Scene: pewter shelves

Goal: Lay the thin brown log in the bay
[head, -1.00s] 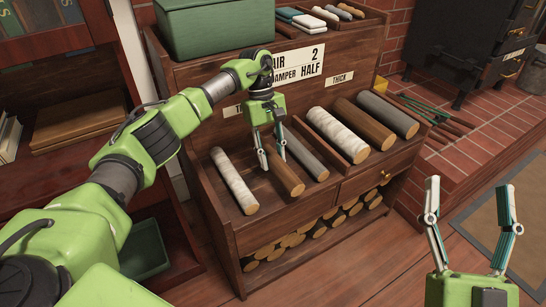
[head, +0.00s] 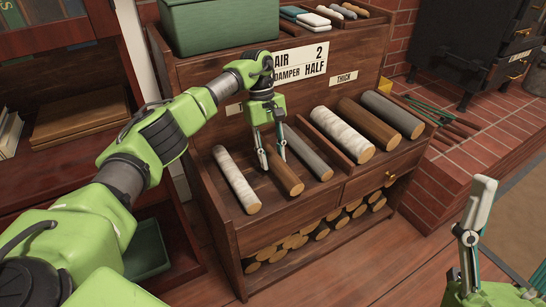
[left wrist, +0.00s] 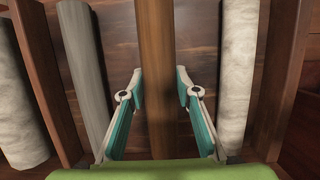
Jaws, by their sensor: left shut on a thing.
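The thin brown log (head: 290,182) lies in the left bay (head: 259,190) of the shelf, between a thin white birch log (head: 237,180) and a thin grey log (head: 309,156). My left gripper (head: 272,161) reaches down over it and is shut on it, one finger on each side. The left wrist view shows the brown log (left wrist: 157,50) running between the two fingertips (left wrist: 161,88). My right gripper (head: 482,240) is cut off at the lower right, with one finger showing.
A divider separates the right bay, which holds thick birch (head: 340,132), brown (head: 368,124) and grey (head: 393,113) logs under a THICK sign (head: 343,78). A green box (head: 220,25) stands on top. Several logs lie on the lower shelf (head: 310,233).

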